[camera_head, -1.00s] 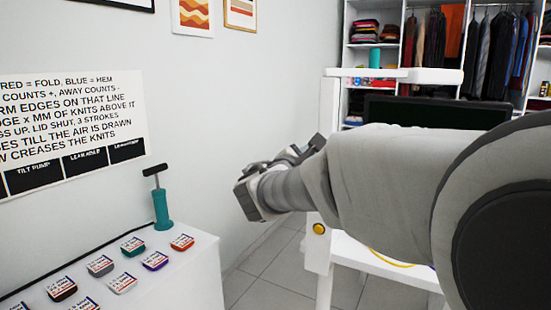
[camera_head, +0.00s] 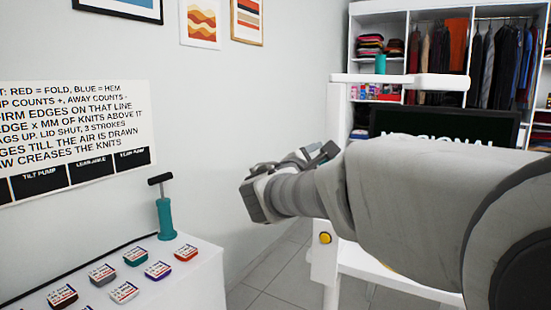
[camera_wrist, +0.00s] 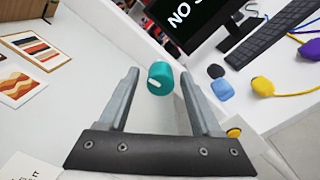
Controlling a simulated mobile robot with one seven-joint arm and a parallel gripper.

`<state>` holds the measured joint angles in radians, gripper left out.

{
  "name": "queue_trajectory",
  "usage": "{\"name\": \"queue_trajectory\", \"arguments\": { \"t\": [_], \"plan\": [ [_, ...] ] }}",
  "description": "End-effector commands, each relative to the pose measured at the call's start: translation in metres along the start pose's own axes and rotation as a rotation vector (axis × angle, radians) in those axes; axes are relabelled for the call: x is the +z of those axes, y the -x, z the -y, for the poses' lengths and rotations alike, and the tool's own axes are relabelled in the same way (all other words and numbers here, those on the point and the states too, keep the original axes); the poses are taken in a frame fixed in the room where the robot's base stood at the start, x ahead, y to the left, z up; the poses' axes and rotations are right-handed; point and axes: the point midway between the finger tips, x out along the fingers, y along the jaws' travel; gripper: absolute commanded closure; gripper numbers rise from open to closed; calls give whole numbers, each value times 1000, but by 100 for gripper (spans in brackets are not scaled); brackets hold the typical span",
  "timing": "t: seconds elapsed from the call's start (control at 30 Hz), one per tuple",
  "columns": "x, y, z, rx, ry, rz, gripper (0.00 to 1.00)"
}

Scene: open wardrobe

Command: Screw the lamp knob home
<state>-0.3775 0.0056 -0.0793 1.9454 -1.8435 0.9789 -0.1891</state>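My gripper (camera_head: 318,153) is at the end of my outstretched arm in the head view, beside the white frame. In the wrist view my gripper (camera_wrist: 159,75) has its two fingers wide apart and nothing between them. A yellow round knob (camera_head: 325,238) sits on the white post below my gripper; a yellow knob also shows in the wrist view (camera_wrist: 234,132), right of the right finger. I cannot tell whether it is the lamp knob. A teal cylinder (camera_wrist: 160,78) with a white mark appears beyond the fingertips. No lamp is clearly recognisable.
A white frame (camera_head: 413,80) and a dark monitor (camera_head: 445,126) stand behind my arm. A white table (camera_head: 205,283) at left holds a teal pump (camera_head: 165,215) and several coloured labelled pieces. A keyboard (camera_wrist: 272,33) shows in the wrist view. Open wardrobe shelves (camera_head: 380,40) stand behind.

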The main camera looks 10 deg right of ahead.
Motion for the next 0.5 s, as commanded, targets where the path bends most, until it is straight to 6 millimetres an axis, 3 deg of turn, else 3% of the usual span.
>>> {"name": "queue_trajectory", "arguments": {
  "t": [0.5],
  "plan": [
    [0, 0, 0, -1, 5, 0, 32]
  ]
}}
